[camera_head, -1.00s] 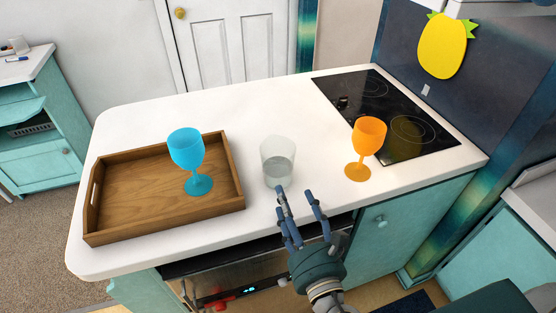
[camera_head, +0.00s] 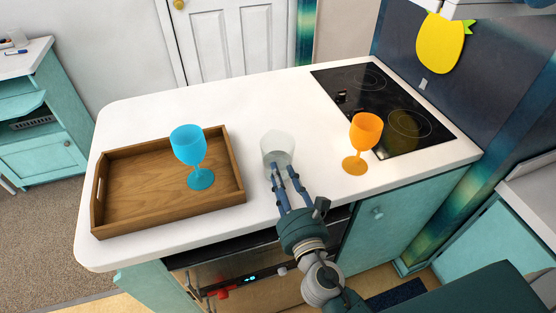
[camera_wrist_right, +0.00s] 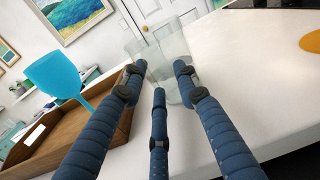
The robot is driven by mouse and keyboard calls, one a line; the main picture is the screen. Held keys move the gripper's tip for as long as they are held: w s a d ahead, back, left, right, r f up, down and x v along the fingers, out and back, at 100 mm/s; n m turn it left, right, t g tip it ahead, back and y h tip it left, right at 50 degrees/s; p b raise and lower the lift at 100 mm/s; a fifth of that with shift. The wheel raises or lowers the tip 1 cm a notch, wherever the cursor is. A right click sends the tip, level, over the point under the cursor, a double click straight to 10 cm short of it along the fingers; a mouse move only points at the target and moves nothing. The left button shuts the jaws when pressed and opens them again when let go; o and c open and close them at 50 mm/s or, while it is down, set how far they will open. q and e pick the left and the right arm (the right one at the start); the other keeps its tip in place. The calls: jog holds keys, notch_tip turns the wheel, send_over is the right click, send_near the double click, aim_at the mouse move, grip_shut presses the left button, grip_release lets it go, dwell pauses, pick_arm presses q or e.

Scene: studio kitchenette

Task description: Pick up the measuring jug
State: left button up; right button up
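The measuring jug (camera_head: 278,146) is a clear, see-through vessel standing upright on the white counter between the tray and the orange goblet. It also shows in the right wrist view (camera_wrist_right: 168,62), straight ahead of the fingers. My right gripper (camera_head: 287,173) reaches over the counter's front edge, its blue fingers pointing at the jug's near side. In the right wrist view the fingers (camera_wrist_right: 157,78) are spread open, with the tips overlapping the jug's outline. I cannot tell whether they touch it. Nothing is held. My left gripper is not in view.
A wooden tray (camera_head: 112,222) with a blue goblet (camera_head: 189,147) stands left of the jug. An orange goblet (camera_head: 363,135) stands to the right, near the black cooktop (camera_head: 385,108). The counter (camera_head: 215,103) behind the jug is clear.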

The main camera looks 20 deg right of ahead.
jog(key=shift+f, duration=0.1)
grip_shut()
